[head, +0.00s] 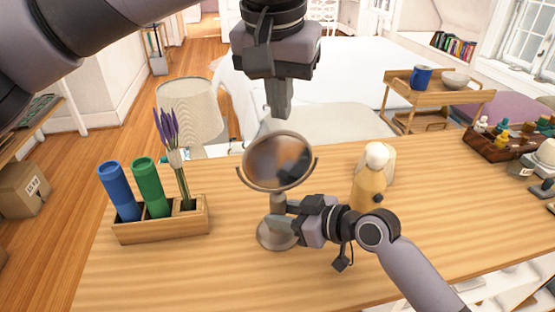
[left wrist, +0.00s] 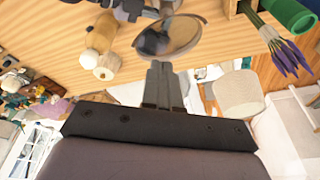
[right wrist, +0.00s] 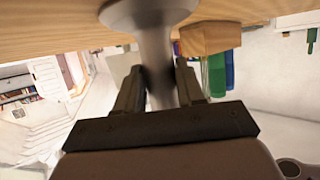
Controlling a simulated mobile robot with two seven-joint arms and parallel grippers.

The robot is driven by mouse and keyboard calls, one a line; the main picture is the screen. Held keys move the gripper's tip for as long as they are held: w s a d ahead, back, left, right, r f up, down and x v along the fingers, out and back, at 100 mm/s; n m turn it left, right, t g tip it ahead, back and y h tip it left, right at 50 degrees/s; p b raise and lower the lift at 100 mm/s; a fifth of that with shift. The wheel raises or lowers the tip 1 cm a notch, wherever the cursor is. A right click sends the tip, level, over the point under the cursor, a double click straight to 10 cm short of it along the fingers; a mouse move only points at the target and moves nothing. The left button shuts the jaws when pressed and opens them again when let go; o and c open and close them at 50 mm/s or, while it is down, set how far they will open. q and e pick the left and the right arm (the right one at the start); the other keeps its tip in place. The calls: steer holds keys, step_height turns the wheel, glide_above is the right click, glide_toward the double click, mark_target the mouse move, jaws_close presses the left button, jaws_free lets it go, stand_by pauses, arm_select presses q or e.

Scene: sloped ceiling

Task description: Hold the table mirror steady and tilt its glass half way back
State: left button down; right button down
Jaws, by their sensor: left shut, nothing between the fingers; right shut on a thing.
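The table mirror (head: 278,160) stands upright on the wooden table, its round glass tilted back in a U-shaped yoke. Its glass also shows in the left wrist view (left wrist: 170,37). My right gripper (head: 284,208) is shut on the mirror's stem, just above the round base (head: 277,235). In the right wrist view the stem (right wrist: 157,70) runs between its fingers. My left gripper (head: 278,112) is shut and empty, pointing down just above and behind the mirror's top rim. In the left wrist view its fingertips (left wrist: 162,66) lie close to the rim; contact cannot be told.
A wooden holder (head: 160,226) with blue and green tubes and lavender stands left on the table (head: 350,250). A tan bottle (head: 368,190) with a pale round top stands right of the mirror. A lamp (head: 190,110) is behind the table. A crate of bottles (head: 495,148) is far right.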

arm_select(q)
step_height(320, 180, down, 8)
steer(key=shift+r, duration=0.15)
stand_by(0.5)
steer(key=shift+w, duration=0.5)
stand_by(2.0)
steer(key=shift+w+a+f, duration=0.2)
steer(key=shift+w+f, duration=0.1)
steer(key=shift+w, duration=0.4)
stand_by(1.0)
steer(key=shift+s+r, duration=0.1)
glide_toward(278, 144)
steer(key=shift+d+r, duration=0.25)
steer(key=shift+r, duration=0.35)
steer(key=shift+d+r, duration=0.3)
steer(key=shift+r, duration=0.25)
stand_by(0.5)
arm_select(e)
steer(key=c, duration=0.6)
jaws_free()
